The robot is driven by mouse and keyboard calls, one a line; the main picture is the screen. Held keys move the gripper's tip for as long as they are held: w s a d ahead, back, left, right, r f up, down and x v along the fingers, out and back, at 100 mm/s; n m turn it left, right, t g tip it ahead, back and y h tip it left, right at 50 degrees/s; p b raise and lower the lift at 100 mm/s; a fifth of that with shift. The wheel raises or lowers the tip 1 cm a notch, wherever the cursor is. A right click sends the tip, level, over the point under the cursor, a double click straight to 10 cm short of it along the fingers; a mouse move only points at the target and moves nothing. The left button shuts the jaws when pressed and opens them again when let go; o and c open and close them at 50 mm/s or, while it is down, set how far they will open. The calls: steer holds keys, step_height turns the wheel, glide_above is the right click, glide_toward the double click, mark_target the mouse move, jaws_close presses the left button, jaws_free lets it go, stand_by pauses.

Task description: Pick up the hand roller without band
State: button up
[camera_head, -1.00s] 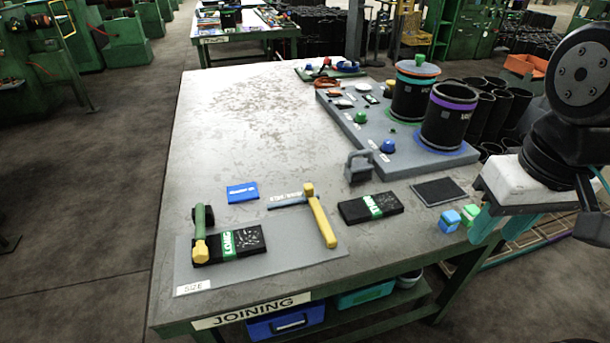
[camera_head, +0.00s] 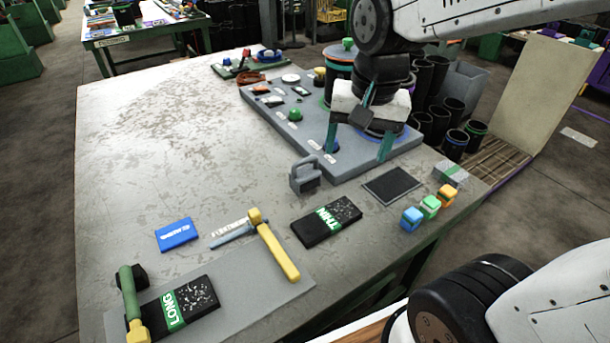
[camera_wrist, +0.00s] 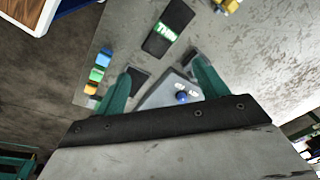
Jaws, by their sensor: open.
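Two hand tools lie at the near end of the table. One (camera_head: 130,300) has a green handle with a yellow end and a black roller beside it, next to the LONG pack. The other (camera_head: 275,250) has a plain yellow handle with no coloured band showing, and lies on the grey SIZE mat's far edge. Part of a yellow tool (camera_wrist: 228,5) shows at the top edge of the wrist view. My gripper (camera_head: 360,142) is open and empty, over the grey board at the right, far from both tools; its teal fingers (camera_wrist: 161,68) are spread in the wrist view.
A THIN pack (camera_head: 326,221), a grey block with a loop handle (camera_head: 304,176), a dark pad (camera_head: 392,185) and coloured cubes (camera_head: 429,207) lie between. The table's left-middle is clear.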

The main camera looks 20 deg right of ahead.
steer(key=w+a+f+m, duration=0.2)
steer(key=w+f+m, duration=0.4)
steer(key=w, duration=0.5)
steer(key=m, duration=0.4)
glide_toward(306, 172)
steer(key=shift+s+a+f+t, duration=0.1)
steer(key=shift+s+a+t, duration=0.2)
steer(key=shift+s, duration=0.15)
steer(key=shift+w+d+f, duration=0.1)
steer(key=shift+w+f, duration=0.05)
steer(key=shift+f, duration=0.2)
steer(key=f, duration=0.3)
steer(key=w+f, duration=0.1)
steer(key=f, duration=0.3)
steer(key=shift+w+d+f, duration=0.1)
steer(key=shift+w, duration=0.1)
steer(key=c, duration=1.2)
